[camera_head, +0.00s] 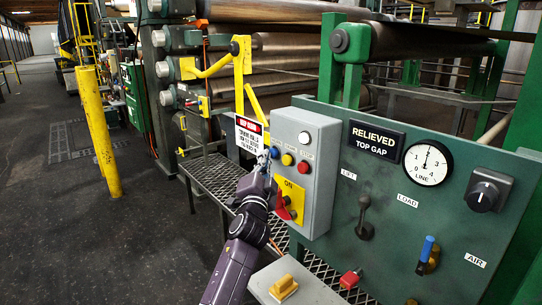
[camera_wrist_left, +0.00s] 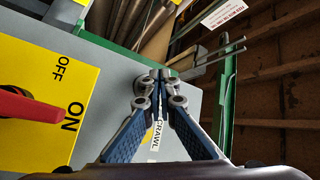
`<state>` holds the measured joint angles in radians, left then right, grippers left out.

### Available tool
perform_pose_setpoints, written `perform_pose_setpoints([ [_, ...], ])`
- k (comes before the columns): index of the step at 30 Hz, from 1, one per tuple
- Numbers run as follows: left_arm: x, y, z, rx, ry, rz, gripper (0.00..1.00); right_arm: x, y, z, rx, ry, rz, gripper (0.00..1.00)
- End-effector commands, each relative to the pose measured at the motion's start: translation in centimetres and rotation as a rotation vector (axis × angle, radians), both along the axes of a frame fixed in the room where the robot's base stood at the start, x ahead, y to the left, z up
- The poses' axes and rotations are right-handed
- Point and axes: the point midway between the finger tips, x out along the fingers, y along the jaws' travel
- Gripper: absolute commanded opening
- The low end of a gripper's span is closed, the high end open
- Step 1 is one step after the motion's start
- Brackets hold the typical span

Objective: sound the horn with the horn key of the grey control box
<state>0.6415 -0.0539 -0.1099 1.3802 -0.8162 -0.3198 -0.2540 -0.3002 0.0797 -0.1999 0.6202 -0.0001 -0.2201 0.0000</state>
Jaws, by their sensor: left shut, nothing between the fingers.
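The grey control box (camera_head: 323,142) stands on the walkway side of the green panel. Its face carries a white button (camera_head: 305,137), a blue button (camera_head: 275,152), a yellow button (camera_head: 287,159) and a red button (camera_head: 303,167). Below them is a red rotary switch (camera_head: 284,206) on a yellow ON/OFF plate (camera_wrist_left: 60,95). Small labels in the head view are unreadable, so I cannot tell which is the horn key. My left gripper (camera_head: 266,160) is shut and empty, its tips close to the blue button. In the wrist view, the closed tips (camera_wrist_left: 160,75) partly cover a round key beside a CRAWL label (camera_wrist_left: 157,133); contact is unclear.
A red-headed warning sign (camera_head: 249,136) hangs just left of the box. The green panel (camera_head: 400,200) holds a gauge (camera_head: 427,163), a dark knob (camera_head: 490,190) and levers. A yellow post (camera_head: 100,130) stands left; the dark floor between is open.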

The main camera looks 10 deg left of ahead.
Motion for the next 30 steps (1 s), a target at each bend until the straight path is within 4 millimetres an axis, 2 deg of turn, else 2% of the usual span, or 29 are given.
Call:
perform_pose_setpoints([
  [15, 0.52, -0.46, 0.0, -0.001, -0.001, -0.001, 0.0, 0.0, 0.0, -0.67, 0.0, 0.0, 0.0, 0.4],
  [30, -0.1, 0.02, 0.19, 0.0, -0.001, -0.001, 0.0, 0.0, -0.01, 0.2, 0.0, 0.0, 0.0, 0.4],
])
